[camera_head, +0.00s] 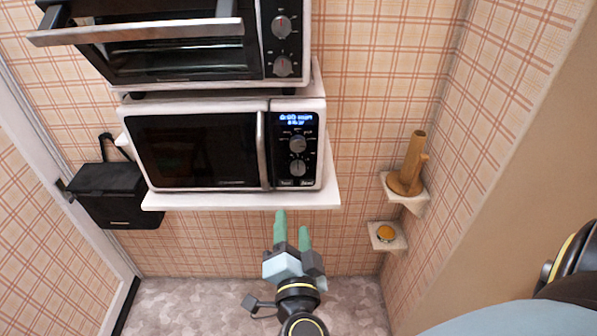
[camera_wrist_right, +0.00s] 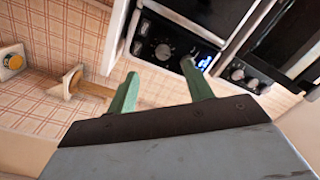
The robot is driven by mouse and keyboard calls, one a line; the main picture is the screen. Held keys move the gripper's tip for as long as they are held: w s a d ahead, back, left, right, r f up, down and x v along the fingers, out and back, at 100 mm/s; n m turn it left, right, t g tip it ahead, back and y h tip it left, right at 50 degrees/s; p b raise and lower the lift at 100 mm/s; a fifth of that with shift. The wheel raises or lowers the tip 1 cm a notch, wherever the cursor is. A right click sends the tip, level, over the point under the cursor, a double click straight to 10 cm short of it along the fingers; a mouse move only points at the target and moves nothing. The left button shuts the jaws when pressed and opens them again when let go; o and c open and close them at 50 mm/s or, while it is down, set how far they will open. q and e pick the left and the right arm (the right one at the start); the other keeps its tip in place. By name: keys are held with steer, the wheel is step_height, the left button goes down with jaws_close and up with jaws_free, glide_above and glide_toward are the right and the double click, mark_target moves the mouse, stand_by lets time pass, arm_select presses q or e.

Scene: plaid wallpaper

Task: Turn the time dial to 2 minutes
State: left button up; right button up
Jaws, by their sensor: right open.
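A white microwave (camera_head: 200,150) with a dark door stands on a white shelf. Its black control panel (camera_head: 296,150) has a lit blue display (camera_head: 296,120) and two round dials, an upper one (camera_head: 297,143) and a lower one (camera_head: 298,168). I cannot read which is the time dial. The panel also shows in the right wrist view (camera_wrist_right: 165,45), tilted. My right gripper (camera_head: 292,228), with green fingers, is open and empty, below the shelf edge and apart from the dials. It also shows in the right wrist view (camera_wrist_right: 160,90). My left gripper is not in view.
A toaster oven (camera_head: 170,45) with its own knobs stands above the microwave. A black box (camera_head: 118,193) hangs at the left. Two small corner shelves at the right hold a wooden object (camera_head: 410,165) and a small orange-topped item (camera_head: 385,233). The white shelf (camera_head: 240,200) juts out over my right gripper.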

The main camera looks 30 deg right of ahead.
mark_target(298, 171)
steer(key=shift+m+g, duration=0.3)
steer(key=shift+m, duration=0.4)
steer(key=x, duration=0.4)
steer(key=d+r+x, duration=0.1)
steer(key=x, duration=0.4)
steer(key=r+p+x, duration=0.1)
steer(key=x, duration=0.3)
steer(key=shift+s+d+r, duration=0.2)
steer(key=shift+s+d, duration=0.05)
steer(key=shift+d, duration=0.05)
steer(key=shift+h, duration=0.4)
steer(key=c, duration=1)
